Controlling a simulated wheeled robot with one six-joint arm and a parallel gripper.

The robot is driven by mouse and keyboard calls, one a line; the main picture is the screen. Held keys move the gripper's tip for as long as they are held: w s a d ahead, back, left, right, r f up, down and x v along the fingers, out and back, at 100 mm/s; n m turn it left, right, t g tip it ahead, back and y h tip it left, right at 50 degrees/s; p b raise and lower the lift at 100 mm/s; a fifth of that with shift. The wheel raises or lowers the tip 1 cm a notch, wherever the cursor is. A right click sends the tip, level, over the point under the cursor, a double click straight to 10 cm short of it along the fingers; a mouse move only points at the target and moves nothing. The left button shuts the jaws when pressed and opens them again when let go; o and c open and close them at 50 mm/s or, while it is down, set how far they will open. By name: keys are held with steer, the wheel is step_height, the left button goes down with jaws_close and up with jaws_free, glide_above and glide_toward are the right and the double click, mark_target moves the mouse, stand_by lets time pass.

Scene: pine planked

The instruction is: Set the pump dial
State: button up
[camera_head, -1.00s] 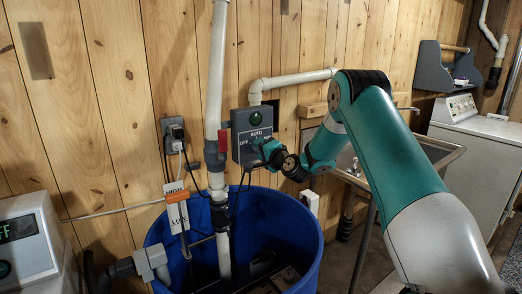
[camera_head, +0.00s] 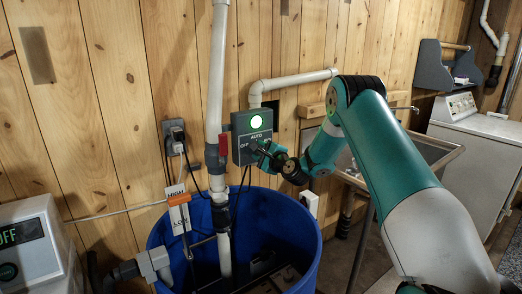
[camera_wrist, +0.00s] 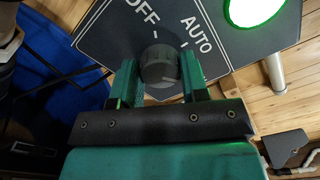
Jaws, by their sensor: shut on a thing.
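The pump's dark grey control box (camera_head: 240,158) hangs on the wall above the blue tub, with OFF and AUTO labels readable. The dark round dial (camera_wrist: 158,66) sits on the box face, below the labels in the wrist view. My gripper (camera_head: 262,152) is at the box front, its fingers on either side of the dial (camera_wrist: 160,80) and shut on it. The gripper hides the box's right side. The dial's exact pointing is hard to tell.
A blue tub (camera_head: 300,240) stands below the box. A white pipe (camera_head: 217,80) with a red-handled valve (camera_head: 223,145) runs close left of it. An orange marker (camera_head: 180,199) hangs by HIGH and LOW labels. A sink table (camera_head: 440,160) stands right.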

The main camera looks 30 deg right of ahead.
steer(key=shift+f+m, duration=0.1)
steer(key=shift+m, duration=0.2)
steer(key=o, duration=0.9)
steer(key=shift+d, duration=0.1)
steer(key=shift+o, duration=0.2)
steer(key=s+b, duration=0.9)
steer(key=s, duration=0.8)
steer(key=shift+s+d, duration=0.25)
